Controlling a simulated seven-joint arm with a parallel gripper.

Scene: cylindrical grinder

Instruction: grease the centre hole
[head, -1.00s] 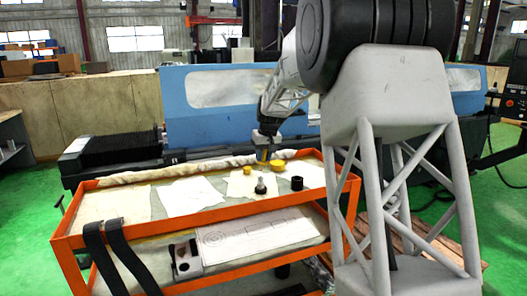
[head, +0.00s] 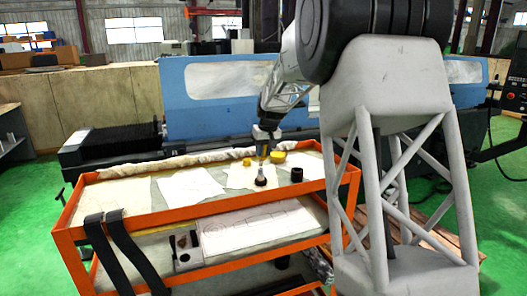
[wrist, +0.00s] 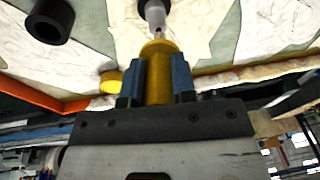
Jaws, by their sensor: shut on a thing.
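My gripper (wrist: 158,85) is shut on a yellow cylindrical piece (wrist: 158,68), held between its blue fingers. In the head view my gripper (head: 265,148) points down over the cart top. A small grey tapered piece (wrist: 155,14) lies just beyond the yellow end in the wrist view. Its narrow tip appears to meet that end, but I cannot tell whether they touch. No centre hole can be made out.
A black ring-like cup (head: 297,174) stands to the right on the orange cart (head: 180,222). A yellow round piece (head: 278,157) and a smaller yellow one (head: 247,161) sit close by. The blue grinder (head: 218,95) stands behind. The cart's left top is clear apart from cloths.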

